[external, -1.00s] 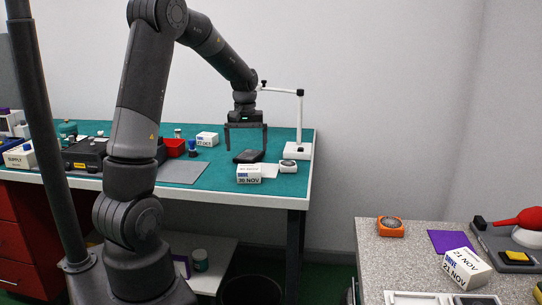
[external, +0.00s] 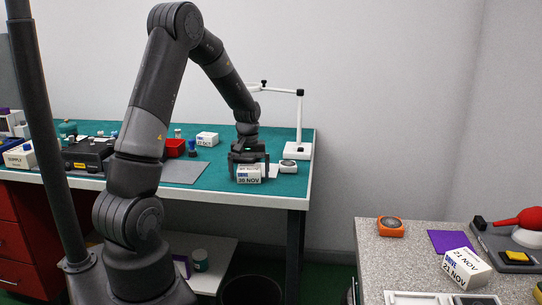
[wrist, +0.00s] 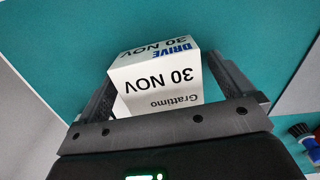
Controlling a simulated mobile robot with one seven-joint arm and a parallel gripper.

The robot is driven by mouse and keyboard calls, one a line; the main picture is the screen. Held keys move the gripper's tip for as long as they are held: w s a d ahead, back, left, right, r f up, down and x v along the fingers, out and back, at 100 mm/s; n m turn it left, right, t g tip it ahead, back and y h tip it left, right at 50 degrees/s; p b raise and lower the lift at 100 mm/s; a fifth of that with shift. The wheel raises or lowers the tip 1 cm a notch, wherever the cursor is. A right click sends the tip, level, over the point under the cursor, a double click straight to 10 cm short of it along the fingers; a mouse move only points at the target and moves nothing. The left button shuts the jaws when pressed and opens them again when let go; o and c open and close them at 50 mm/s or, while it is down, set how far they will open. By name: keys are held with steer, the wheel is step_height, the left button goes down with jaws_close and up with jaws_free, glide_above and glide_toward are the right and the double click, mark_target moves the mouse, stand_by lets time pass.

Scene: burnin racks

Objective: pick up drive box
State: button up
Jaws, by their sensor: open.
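The drive box is a white carton (external: 249,174) marked "DRIVE 30 NOV", near the front edge of the teal-topped bench. My gripper (external: 249,172) is low over it, with a finger at each side of the box. In the wrist view the box (wrist: 158,76) lies between the two dark fingers of my gripper (wrist: 172,100). The gripper is open; I cannot tell whether either finger touches the box. The far end of the box is out of the fingers' cover and its lettering appears upside down.
A small white device with a round dial (external: 288,166) sits close on the right, beside a white stand (external: 299,130). Another white box (external: 207,139) stands farther back. A grey mat (external: 183,172) lies left. Another "21 NOV" box (external: 466,268) is on the speckled counter.

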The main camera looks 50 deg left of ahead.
mark_target(250, 168)
steer(key=shift+c, duration=0.2)
steer(key=c, duration=1.1)
steer(key=shift+r, duration=0.1)
steer(key=shift+r, duration=0.4)
steer(key=r, duration=0.3)
steer(key=shift+d+r, duration=0.35)
steer(key=shift+r, duration=0.05)
steer(key=s+d+r, duration=0.1)
steer(key=d+r, duration=0.5)
steer(key=d, duration=0.5)
steer(key=shift+s+r, duration=0.15)
